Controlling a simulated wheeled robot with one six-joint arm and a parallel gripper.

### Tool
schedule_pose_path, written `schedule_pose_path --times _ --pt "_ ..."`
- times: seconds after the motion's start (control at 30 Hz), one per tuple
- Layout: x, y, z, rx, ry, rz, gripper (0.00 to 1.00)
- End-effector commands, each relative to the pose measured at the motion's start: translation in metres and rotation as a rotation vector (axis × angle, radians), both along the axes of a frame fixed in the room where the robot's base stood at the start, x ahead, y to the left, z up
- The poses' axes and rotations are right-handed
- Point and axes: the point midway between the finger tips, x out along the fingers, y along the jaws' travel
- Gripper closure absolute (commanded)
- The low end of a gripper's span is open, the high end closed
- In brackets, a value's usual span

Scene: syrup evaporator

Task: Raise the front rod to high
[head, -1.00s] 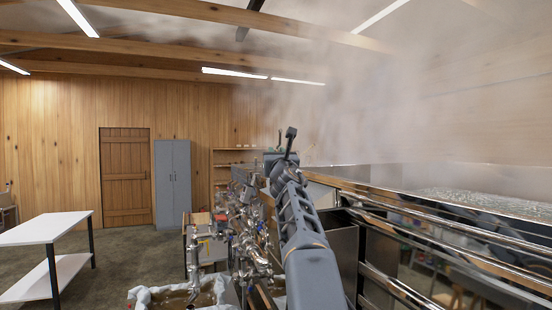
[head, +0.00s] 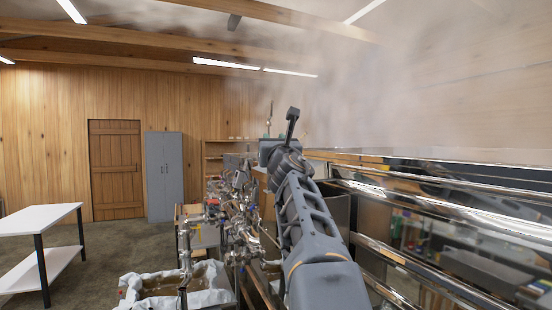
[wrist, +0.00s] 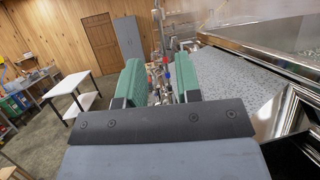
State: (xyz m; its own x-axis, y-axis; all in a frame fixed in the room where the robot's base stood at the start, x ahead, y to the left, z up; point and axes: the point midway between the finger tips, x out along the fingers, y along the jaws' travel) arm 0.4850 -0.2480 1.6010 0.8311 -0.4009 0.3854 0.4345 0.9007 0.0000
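My gripper (wrist: 160,72) shows in the wrist view with its two green-padded fingers apart and nothing held between them. Beyond the gap are metal pipes and valves with small red and blue parts. A thin upright rod (wrist: 157,22) rises above this pipework, close to the line of the gap; I cannot tell whether it is the front rod. In the head view my arm reaches forward beside the valves (head: 240,215), and its end hides most of the gripper. No rod can be clearly identified as the front one there.
The shiny evaporator (head: 450,195) runs along the right, with steam above it. A cloth-lined tub of brown liquid (head: 172,285) sits below the valves. A white table (head: 40,222) stands at left. A grey cabinet (head: 164,178) and wooden door (head: 117,170) are at the back.

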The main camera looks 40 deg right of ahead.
Motion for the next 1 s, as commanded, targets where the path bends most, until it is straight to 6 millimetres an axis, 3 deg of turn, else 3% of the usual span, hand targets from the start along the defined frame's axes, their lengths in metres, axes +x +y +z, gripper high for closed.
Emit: schedule_pose_path --times 0.3,1.0 --pt "-0.023 0.011 -0.011 -0.001 -0.001 0.001 0.68" --pt "-0.024 0.012 -0.011 0.000 0.000 0.001 0.68"
